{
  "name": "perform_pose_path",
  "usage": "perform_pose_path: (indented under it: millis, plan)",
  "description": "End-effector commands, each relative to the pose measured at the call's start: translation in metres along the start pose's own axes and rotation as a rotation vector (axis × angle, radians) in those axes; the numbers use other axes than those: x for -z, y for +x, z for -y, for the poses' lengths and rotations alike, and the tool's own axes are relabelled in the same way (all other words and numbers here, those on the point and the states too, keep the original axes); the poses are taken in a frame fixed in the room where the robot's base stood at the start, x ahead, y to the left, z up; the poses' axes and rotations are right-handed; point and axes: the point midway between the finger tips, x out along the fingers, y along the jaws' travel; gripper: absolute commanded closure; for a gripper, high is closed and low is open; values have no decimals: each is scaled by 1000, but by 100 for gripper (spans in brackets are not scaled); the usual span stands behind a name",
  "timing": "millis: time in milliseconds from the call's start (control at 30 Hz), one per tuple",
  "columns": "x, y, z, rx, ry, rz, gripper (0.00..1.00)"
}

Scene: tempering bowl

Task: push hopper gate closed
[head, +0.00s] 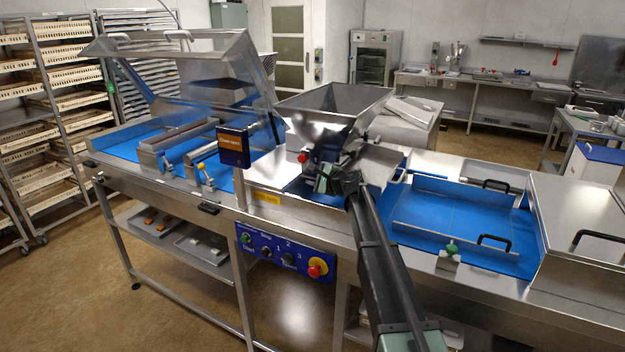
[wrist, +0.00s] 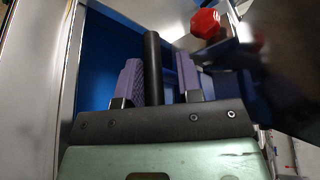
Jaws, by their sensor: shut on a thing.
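The steel hopper (head: 335,108) stands above the blue belt in the middle of the machine. My gripper (head: 326,178) is just below it, at the hopper's outlet. In the wrist view, a dark upright rod (wrist: 152,68) stands between the two purple finger pads of my gripper (wrist: 160,78), and they are shut on it. It looks like the gate handle. A red knob (head: 303,157) sits beside the outlet; it also shows in the wrist view (wrist: 205,22). The gate plate itself is hidden behind my gripper and arm, so its position cannot be told.
A small dark display box (head: 233,147) stands left of the hopper. A raised clear cover (head: 190,65) is farther left. On the right are a blue tray with black handles (head: 450,215) and a steel cover (head: 590,225). A control panel (head: 285,252) is on the front.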

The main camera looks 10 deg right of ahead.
Motion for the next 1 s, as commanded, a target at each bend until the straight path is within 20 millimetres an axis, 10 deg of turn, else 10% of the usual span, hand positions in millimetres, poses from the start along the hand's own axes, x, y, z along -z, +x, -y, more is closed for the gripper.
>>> perform_pose_path:
  millis: [367,400,533,1000]
  plan:
    - [14,5,10,0,2,0,100]
    - [14,5,10,0,2,0,62]
    - [14,5,10,0,1,0,43]
    - [11,-26,11,2,1,-2,43]
